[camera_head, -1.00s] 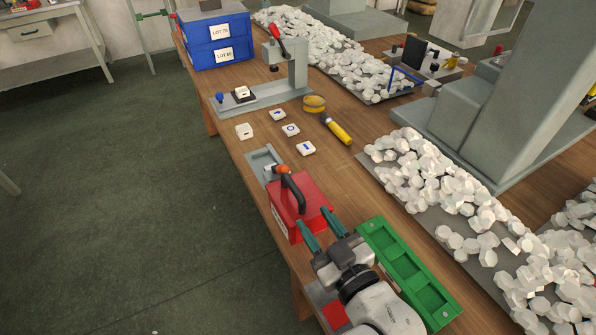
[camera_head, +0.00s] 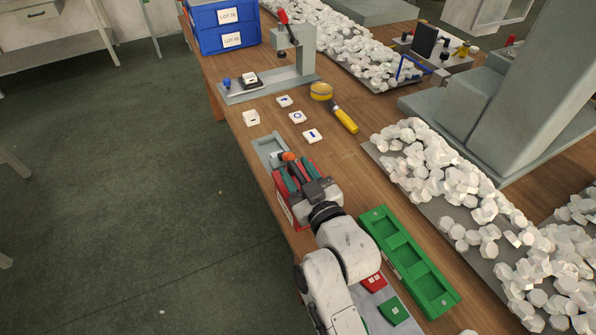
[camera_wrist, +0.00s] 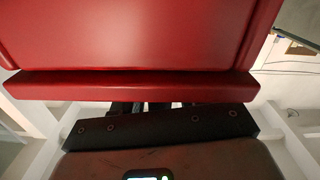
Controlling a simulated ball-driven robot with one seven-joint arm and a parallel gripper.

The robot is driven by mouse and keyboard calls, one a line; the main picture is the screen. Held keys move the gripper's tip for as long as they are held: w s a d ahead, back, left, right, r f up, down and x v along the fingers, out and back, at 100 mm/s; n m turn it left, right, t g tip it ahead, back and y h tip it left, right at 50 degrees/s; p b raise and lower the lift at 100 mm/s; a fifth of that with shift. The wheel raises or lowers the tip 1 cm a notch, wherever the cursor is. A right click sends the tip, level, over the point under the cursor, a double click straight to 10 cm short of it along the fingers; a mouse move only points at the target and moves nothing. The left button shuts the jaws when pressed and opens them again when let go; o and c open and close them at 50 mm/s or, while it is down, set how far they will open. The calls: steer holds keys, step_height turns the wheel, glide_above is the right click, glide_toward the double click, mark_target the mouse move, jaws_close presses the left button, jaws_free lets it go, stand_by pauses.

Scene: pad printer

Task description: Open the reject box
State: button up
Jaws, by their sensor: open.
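The red box (camera_head: 283,207), which I take for the reject box, stands at the table's left edge, mostly hidden under my arm. Its lid looks shut. An orange-tipped part (camera_head: 289,156) shows at its far end, and the black handle on top is largely covered. In the wrist view a red panel with a projecting rim (camera_wrist: 140,86) fills the upper part, close to the camera.
A green compartment tray (camera_head: 408,262) lies right of my arm. A small grey tray (camera_head: 266,147) adjoins the box's far end. Beyond are white tiles (camera_head: 298,117), a yellow-handled tool (camera_head: 345,119) and a grey press (camera_head: 305,50). White pieces (camera_head: 430,170) are heaped at right.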

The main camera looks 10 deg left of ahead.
steer(key=shift+c, duration=0.3)
jaws_close()
stand_by(0.3)
